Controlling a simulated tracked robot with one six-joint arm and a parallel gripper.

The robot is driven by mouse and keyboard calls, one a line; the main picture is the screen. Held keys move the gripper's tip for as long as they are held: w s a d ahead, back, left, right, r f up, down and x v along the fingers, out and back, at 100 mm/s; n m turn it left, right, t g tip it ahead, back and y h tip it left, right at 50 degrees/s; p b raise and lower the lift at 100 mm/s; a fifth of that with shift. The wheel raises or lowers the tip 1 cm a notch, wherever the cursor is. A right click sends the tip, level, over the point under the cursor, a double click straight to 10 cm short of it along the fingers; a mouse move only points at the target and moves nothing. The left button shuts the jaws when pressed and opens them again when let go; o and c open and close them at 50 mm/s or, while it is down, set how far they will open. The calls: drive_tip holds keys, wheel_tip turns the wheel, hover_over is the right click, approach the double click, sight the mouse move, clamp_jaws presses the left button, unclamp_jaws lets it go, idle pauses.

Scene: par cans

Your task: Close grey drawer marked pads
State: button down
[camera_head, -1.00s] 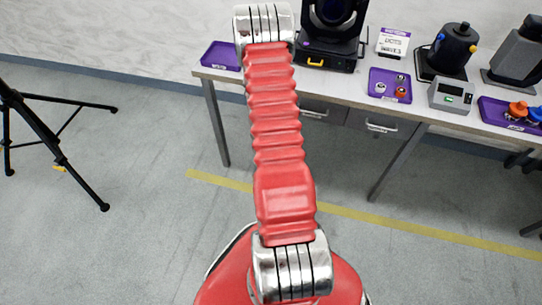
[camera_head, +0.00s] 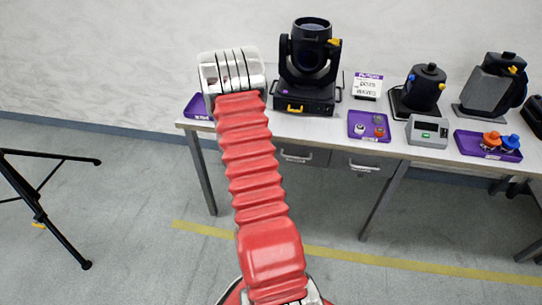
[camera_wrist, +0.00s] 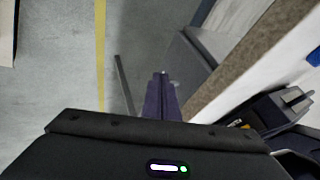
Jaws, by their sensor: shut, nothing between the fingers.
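Two grey drawers sit under the table's front edge in the head view: a left drawer (camera_head: 310,163) and a right drawer (camera_head: 345,160), each with a pale bar handle. Their labels are too small to read, so I cannot tell which is marked pads or how far either stands out. In the wrist view a grey drawer-like panel (camera_wrist: 188,62) shows beside the table edge, right of my fingertips. My gripper (camera_wrist: 162,76) has dark purple fingers, shut together and empty. It appears close to that panel; contact is unclear. The head view does not show my gripper.
The white table (camera_head: 430,153) carries a moving-head light (camera_head: 309,65), a purple tray (camera_head: 370,135) with small parts, a grey device (camera_head: 427,131) and more lamps. A black tripod (camera_head: 45,210) stands at left. The floor before the table is clear, with a yellow line (camera_head: 340,256).

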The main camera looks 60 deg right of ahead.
drive_tip(key=v, duration=0.7)
drive_tip(key=shift+f, duration=0.15)
idle(0.4)
